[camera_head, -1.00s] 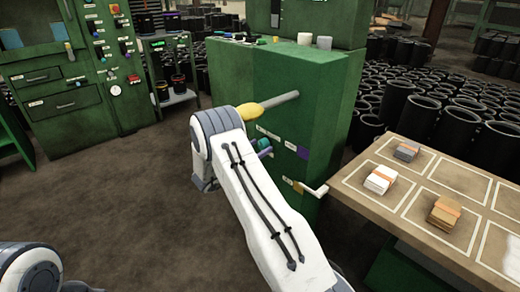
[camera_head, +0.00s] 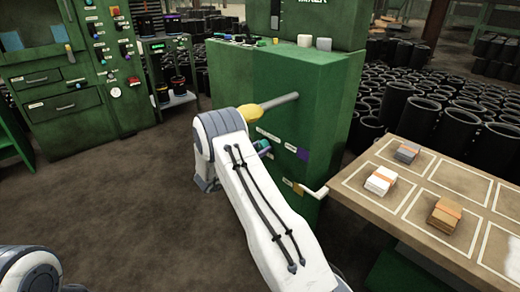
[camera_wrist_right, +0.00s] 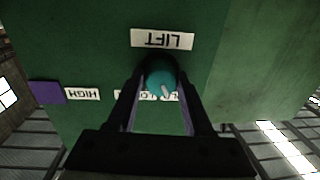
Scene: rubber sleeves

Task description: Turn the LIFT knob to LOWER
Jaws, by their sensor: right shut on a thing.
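The LIFT knob (camera_wrist_right: 160,78) is round and teal, with a pale pointer mark at its lower right in the right wrist view. The white LIFT label (camera_wrist_right: 162,39) is upside down above it there. My right gripper (camera_wrist_right: 161,72) is shut on the knob, one finger on each side. In the head view my right gripper (camera_head: 262,148) is at the side of the green cabinet (camera_head: 295,90), partly hidden by my arm. Small labels (camera_wrist_right: 150,96) below the knob are partly covered by the fingers and cannot be read fully. My left gripper is out of view.
A yellow-gripped lever (camera_head: 265,106) sticks out above my right wrist. A table (camera_head: 400,220) with several small stacks stands to the right. A purple plate (camera_wrist_right: 47,92) and HIGH label (camera_wrist_right: 83,94) are beside the knob.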

